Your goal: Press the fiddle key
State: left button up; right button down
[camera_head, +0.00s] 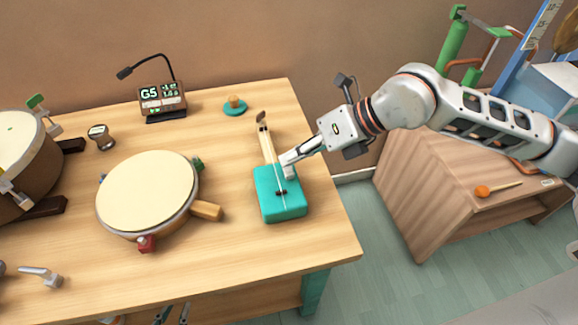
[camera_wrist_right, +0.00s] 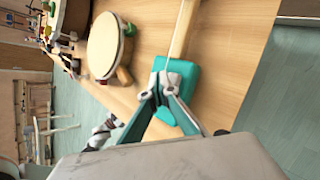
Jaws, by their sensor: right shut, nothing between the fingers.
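The fiddle (camera_head: 280,205) lies on the table, with a teal box body, a pale neck and a string over a small dark bridge. It also shows in the right wrist view (camera_wrist_right: 190,75). My right gripper (camera_head: 288,168) is shut and empty, with its fingertips over the upper part of the body near the neck. In the right wrist view its tips (camera_wrist_right: 165,82) overlap the teal body; I cannot tell whether they touch it. I cannot make out a separate key.
A round frame drum (camera_head: 148,193) with a wooden handle lies left of the fiddle. A display reading G5 (camera_head: 162,98) and a teal disc with a knob (camera_head: 235,106) stand behind. A larger drum (camera_head: 20,160) is at far left. Bare tabletop (camera_head: 225,250) lies in front.

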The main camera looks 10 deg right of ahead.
pick_arm(q)
jog(key=shift+w+r, duration=0.25)
jog(key=shift+r, duration=0.05)
pick_arm(e)
jog(key=shift+r, duration=0.2)
